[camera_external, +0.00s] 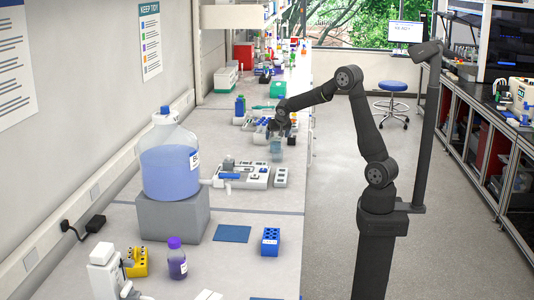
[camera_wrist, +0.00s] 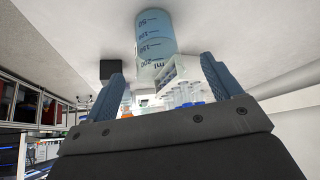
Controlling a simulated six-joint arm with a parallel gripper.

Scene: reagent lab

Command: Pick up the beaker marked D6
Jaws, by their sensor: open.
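A clear beaker with blue graduation marks (camera_wrist: 155,42) fills the upper middle of the wrist view, ahead of my two fingers. It appears upside down there, and I cannot read a D6 mark on it. In the external view a small bluish beaker (camera_external: 276,147) stands on the bench just below my gripper (camera_external: 283,130). My gripper is open; in the wrist view its blue-grey fingers (camera_wrist: 162,70) stand apart with no object clamped between them. Whether the fingertips overlap the beaker's sides is hard to tell.
A white rack of blue-bottomed tubes (camera_wrist: 182,93) shows behind the beaker. Grey instrument trays (camera_external: 256,177) lie nearer on the bench. A big carboy of violet-blue liquid (camera_external: 168,168) stands on a grey block to the left. A blue tube rack (camera_external: 270,241) sits near the front.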

